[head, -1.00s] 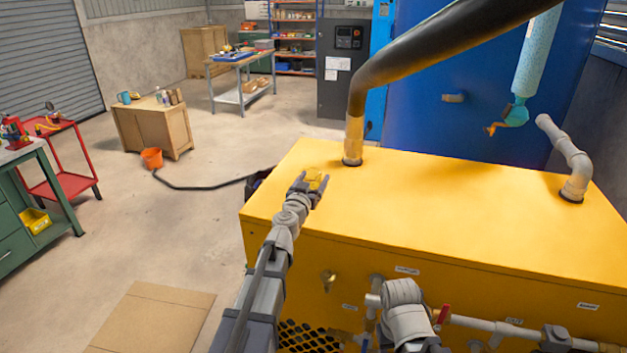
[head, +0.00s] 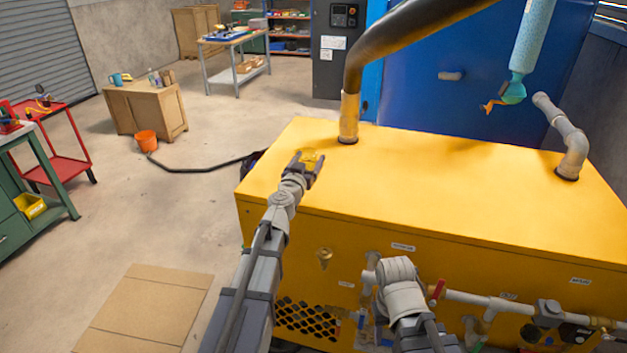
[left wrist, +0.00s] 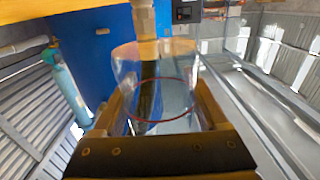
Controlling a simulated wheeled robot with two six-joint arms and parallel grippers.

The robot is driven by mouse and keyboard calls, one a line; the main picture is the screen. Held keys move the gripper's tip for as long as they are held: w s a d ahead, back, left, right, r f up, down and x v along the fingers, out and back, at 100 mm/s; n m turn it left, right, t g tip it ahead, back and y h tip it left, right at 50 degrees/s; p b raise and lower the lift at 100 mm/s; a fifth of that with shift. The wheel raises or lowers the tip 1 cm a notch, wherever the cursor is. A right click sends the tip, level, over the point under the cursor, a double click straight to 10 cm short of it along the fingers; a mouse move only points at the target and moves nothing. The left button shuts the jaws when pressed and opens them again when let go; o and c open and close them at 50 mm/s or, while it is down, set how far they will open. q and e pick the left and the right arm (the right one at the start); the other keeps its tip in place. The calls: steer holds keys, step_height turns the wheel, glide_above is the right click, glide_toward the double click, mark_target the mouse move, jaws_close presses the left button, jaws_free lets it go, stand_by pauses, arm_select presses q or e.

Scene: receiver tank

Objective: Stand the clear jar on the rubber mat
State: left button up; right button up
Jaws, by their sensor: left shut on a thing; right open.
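The clear jar (left wrist: 158,85) is see-through with a thin red ring around it and fills the middle of the left wrist view. In the head view the jar (head: 311,155) shows only as a small yellowish patch between the fingers. My left gripper (head: 307,164) is shut on it, over the left part of the yellow cabinet top as seen in the head view. In the left wrist view the fingers of my left gripper (left wrist: 158,115) lie on both sides of the jar. I cannot make out its contents or a rubber mat. My right gripper's fingers do not show; only part of that arm does.
A black pipe (head: 390,45) rises from the yellow cabinet top (head: 450,180), just beyond my left gripper. A grey bent pipe (head: 568,135) stands at the right. Valves and piping run along the cabinet front. Open floor lies left, with a flat brown sheet (head: 150,308).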

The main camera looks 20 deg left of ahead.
arm_select(q)
steer(key=shift+f+b, duration=2.75)
steer(key=shift+f, duration=0.55)
steer(key=shift+f, duration=0.2)
steer(key=o, duration=1.5)
steer(key=shift+s+r+p, duration=0.8)
steer(key=shift+s+r, duration=0.25)
steer(key=shift+s, duration=4)
steer(key=shift+w, duration=3.75)
